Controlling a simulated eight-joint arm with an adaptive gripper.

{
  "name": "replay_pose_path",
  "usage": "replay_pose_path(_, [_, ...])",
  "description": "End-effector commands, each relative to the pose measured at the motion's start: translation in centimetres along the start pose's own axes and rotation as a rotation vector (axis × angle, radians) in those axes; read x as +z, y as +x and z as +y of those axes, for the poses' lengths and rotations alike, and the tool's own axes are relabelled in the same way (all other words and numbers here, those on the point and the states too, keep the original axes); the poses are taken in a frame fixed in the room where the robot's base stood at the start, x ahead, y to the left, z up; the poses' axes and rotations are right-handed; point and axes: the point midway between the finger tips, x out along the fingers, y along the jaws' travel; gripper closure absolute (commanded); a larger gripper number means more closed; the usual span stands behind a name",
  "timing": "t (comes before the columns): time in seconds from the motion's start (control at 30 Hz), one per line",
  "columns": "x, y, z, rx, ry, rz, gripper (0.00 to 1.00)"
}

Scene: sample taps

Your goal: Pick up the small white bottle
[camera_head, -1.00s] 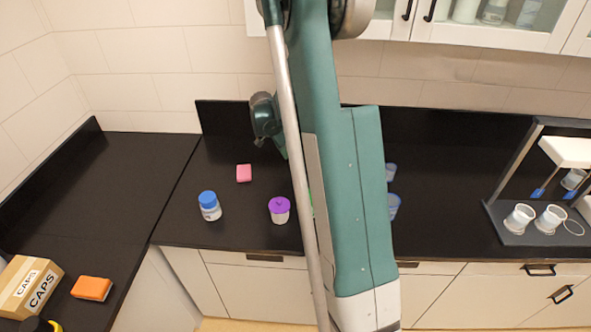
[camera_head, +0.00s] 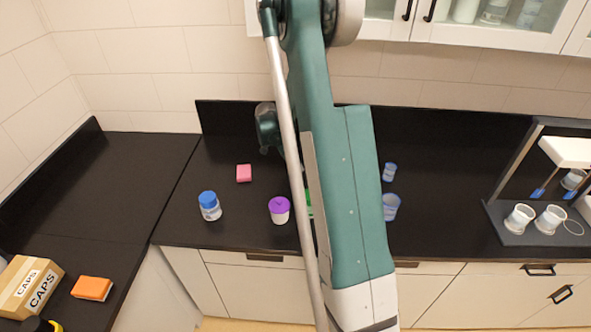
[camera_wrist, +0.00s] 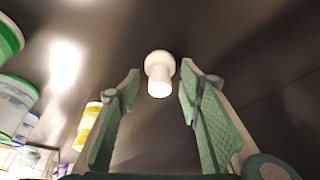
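The small white bottle (camera_wrist: 159,73) stands on the dark counter in the wrist view, ahead of my gripper and roughly centred between its fingers. My gripper (camera_wrist: 160,85) is open, with its two green-padded fingers apart on either side of the bottle in the picture. I see no contact between the fingers and the bottle. In the head view my own arm covers the middle of the counter, and neither the white bottle nor the fingertips can be made out there.
A blue-capped bottle (camera_head: 209,206), a purple-lidded cup (camera_head: 279,210) and a pink block (camera_head: 244,173) stand left of my arm. Blue cups (camera_head: 390,206) stand to its right. The wrist view shows a yellow-banded container (camera_wrist: 88,124) and green-rimmed containers (camera_wrist: 14,103) at left.

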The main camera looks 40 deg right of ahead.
Motion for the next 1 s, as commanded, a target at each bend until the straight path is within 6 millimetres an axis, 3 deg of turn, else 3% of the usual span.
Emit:
replay_pose_path(0.17, [0.0,0.0,0.0,0.000,0.000,0.000,0.64])
replay_pose_path(0.37, [0.0,0.0,0.0,0.000,0.000,0.000,0.88])
replay_pose_path(0.77, [0.0,-0.1,0.0,0.000,0.000,0.000,0.88])
replay_pose_path(0.87, [-0.1,-0.4,0.0,0.000,0.000,0.000,0.93])
replay_pose_path(0.9, [-0.2,-0.5,0.0,0.000,0.000,0.000,0.99])
replay_pose_path(1.0, [-0.5,-1.1,0.0,0.000,0.000,0.000,1.00])
